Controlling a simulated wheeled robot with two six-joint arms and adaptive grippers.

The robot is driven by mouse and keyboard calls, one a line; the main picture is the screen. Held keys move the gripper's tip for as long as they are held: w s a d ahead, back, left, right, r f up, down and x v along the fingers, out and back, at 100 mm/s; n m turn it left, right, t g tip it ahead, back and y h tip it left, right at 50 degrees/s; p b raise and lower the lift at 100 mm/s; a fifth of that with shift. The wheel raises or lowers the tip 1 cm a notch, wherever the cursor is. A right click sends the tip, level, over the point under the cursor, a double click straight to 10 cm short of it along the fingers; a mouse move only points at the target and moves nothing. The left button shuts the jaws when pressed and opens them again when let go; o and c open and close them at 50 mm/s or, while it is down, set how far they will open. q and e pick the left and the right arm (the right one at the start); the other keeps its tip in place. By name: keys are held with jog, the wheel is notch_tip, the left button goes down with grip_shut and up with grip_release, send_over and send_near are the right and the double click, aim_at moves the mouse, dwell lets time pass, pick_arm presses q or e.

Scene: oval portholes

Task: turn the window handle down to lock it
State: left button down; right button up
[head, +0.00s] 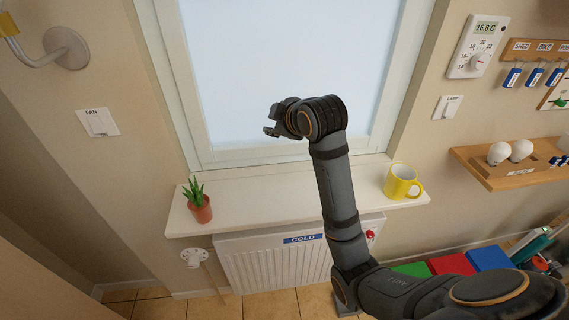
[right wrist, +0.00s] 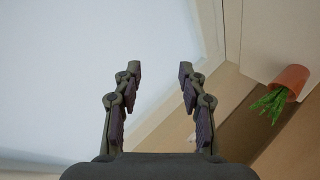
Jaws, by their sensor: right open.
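The window (head: 290,65) has a pale frame (head: 182,85) around a bright pane, and it fills the upper middle of the head view. I cannot see a window handle in either view; the top of the window is cut off. My right gripper (head: 271,119) is in front of the lower part of the pane, pointing left. In the right wrist view the right gripper (right wrist: 160,72) is open, with nothing between its fingers. The pane (right wrist: 70,70) and a frame edge (right wrist: 160,118) lie beyond it. My left gripper is not in view.
The sill (head: 270,195) holds a potted plant (head: 199,203) on the left and a yellow mug (head: 402,183) on the right. A radiator (head: 270,264) is below. A thermostat (head: 477,46) and a shelf with bulbs (head: 510,170) are on the right wall.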

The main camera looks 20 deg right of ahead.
jog(key=s+f+m+g, duration=0.2)
jog(key=s+f+m, duration=0.1)
jog(key=f, duration=0.8)
jog(key=shift+s+d, duration=0.3)
jog(key=shift+s, duration=0.5)
jog(key=shift+f, duration=0.1)
